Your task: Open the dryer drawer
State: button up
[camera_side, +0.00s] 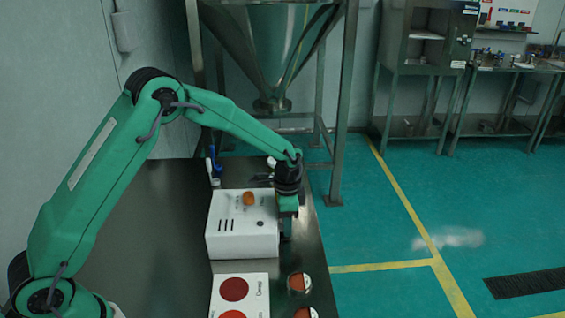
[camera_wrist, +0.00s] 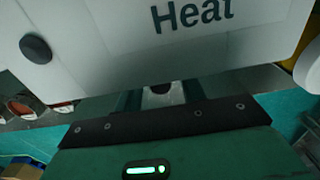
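The dryer is a white box (camera_side: 240,224) with an orange knob (camera_side: 249,198) and dark slots on the slotted side, standing on the dark table. My gripper (camera_side: 288,226) points down close against the box's right side. In the wrist view the dryer (camera_wrist: 190,45) fills the top, with the word "Heat" and a dark round knob or button at left. My gripper's fingers (camera_wrist: 160,97) reach under its edge and are partly hidden, with a pale piece between them. Whether they touch or grip anything cannot be told. The drawer cannot be made out clearly.
A white panel with red discs (camera_side: 240,296) lies in front of the dryer. Small round dishes (camera_side: 299,283) stand at the table's right edge. Bottles and tools (camera_side: 214,165) stand behind the dryer. A steel hopper (camera_side: 272,50) rises at the back. Open floor lies to the right.

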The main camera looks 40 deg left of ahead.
jog(key=shift+c, duration=0.2)
jog(key=c, duration=0.6)
